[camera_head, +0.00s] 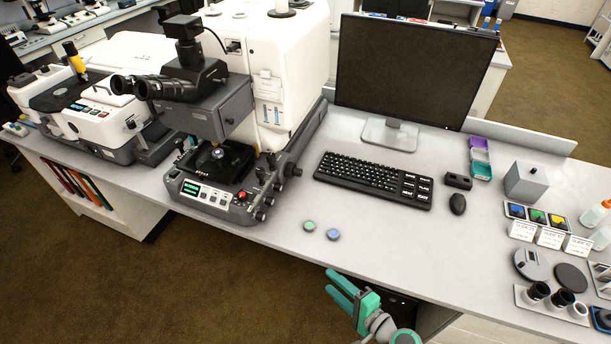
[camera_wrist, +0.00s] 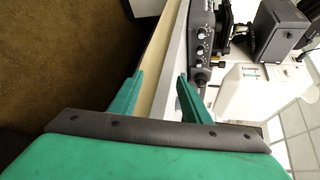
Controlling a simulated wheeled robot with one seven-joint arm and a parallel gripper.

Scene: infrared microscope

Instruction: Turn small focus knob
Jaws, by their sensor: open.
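The infrared microscope (camera_head: 215,125) stands on the left part of the bench, with black eyepieces and a control base (camera_head: 215,197) with green displays and a red button. Several small dark knobs (camera_head: 269,201) sit on the base's right side; a larger black knob (camera_head: 295,171) sticks out behind them. Which one is the small focus knob, I cannot tell for sure. In the wrist view the side knobs (camera_wrist: 201,33) show beyond the fingers at upper right. My green gripper (camera_head: 332,282) is open and empty by the bench's front edge, well right of the knobs and apart from them.
A keyboard (camera_head: 374,181), monitor (camera_head: 415,70) and mouse (camera_head: 457,204) are behind. Slide boxes, bottles and dark cylinders (camera_head: 561,298) fill the right end. The bench front near the discs is mostly clear.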

